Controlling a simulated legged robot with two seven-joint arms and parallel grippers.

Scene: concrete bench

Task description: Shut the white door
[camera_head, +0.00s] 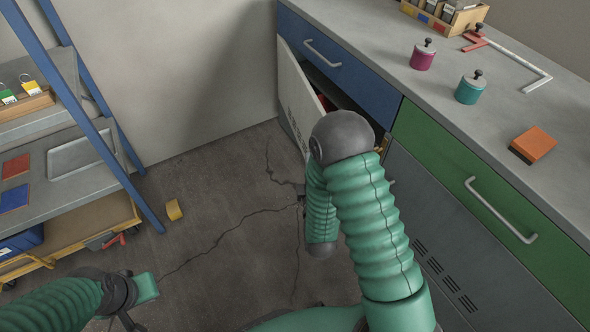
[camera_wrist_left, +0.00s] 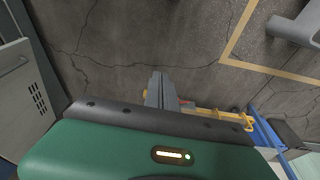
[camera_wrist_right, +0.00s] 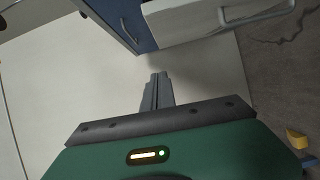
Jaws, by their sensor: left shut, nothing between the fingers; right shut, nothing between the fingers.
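The white door (camera_head: 295,95), with vent slots, stands ajar under the blue drawer (camera_head: 340,65) in the head view. A dark gap shows along its right side, and my right arm hides its lower right part. In the right wrist view the white door (camera_wrist_right: 190,20) shows at the top right with its handle. My right gripper (camera_head: 301,203) is mostly hidden behind my forearm; in the right wrist view its fingers (camera_wrist_right: 159,78) are shut, empty and apart from the door. My left gripper (camera_wrist_left: 158,80) is shut and empty over the floor, away from the door.
A green drawer (camera_head: 490,180) with a grey vented front below stands right of the door. A blue-framed shelf (camera_head: 95,70) stands at the left. A yellow block (camera_head: 174,209) lies on the cracked floor.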

